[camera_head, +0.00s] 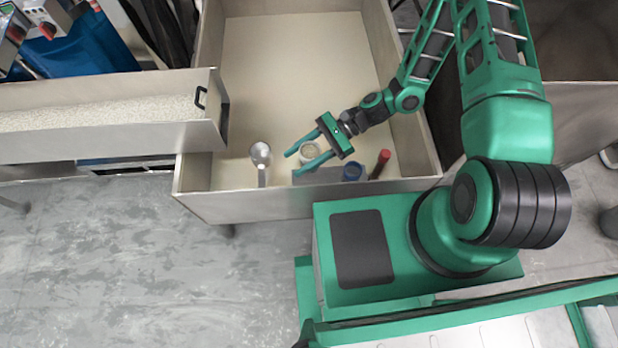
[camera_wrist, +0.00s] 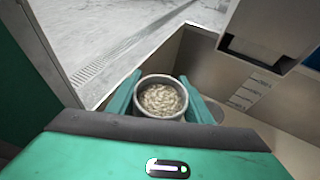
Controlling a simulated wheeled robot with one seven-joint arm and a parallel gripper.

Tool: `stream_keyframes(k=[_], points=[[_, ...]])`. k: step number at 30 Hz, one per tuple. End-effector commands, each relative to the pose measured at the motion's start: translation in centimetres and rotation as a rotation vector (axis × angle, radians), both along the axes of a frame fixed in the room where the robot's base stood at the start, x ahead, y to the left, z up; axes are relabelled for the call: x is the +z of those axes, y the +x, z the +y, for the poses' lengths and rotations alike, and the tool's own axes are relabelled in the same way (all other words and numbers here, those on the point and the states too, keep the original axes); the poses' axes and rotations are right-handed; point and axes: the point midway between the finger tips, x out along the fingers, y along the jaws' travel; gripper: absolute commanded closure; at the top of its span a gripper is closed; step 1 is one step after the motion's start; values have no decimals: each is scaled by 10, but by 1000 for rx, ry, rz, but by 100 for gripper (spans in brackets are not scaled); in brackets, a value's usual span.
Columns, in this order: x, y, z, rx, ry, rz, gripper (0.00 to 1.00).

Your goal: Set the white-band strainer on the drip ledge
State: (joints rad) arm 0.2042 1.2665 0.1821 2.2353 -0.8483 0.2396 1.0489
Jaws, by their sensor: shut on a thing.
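The white-band strainer (camera_head: 309,149) is a small round cup with a pale rim, between the fingers of my gripper (camera_head: 294,163). My gripper is shut on it. In the wrist view the strainer (camera_wrist: 161,99) is upright, full of pale grains, with a green finger on each side. A grey slab (camera_head: 318,176), which looks like the drip ledge, lies along the near wall of the large bin, close to the fingertips. My gripper partly covers it. I cannot tell how high the strainer is above the bin floor.
A blue-banded strainer (camera_head: 352,171) and a red-handled thing (camera_head: 380,162) stand to the right of the slab. A metal scoop (camera_head: 261,155) is to the left. A bin of pale grains (camera_head: 100,115) overlaps the large bin's (camera_head: 295,60) left side. The large bin's far floor is clear.

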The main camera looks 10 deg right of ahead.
Motion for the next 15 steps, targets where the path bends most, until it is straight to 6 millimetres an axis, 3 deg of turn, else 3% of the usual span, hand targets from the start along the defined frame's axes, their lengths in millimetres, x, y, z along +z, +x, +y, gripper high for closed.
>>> stream_keyframes(k=[9, 15], points=[[-71, -1, 0, -1, 0, 2, 80], [-99, 0, 1, -1, 0, 1, 80]])
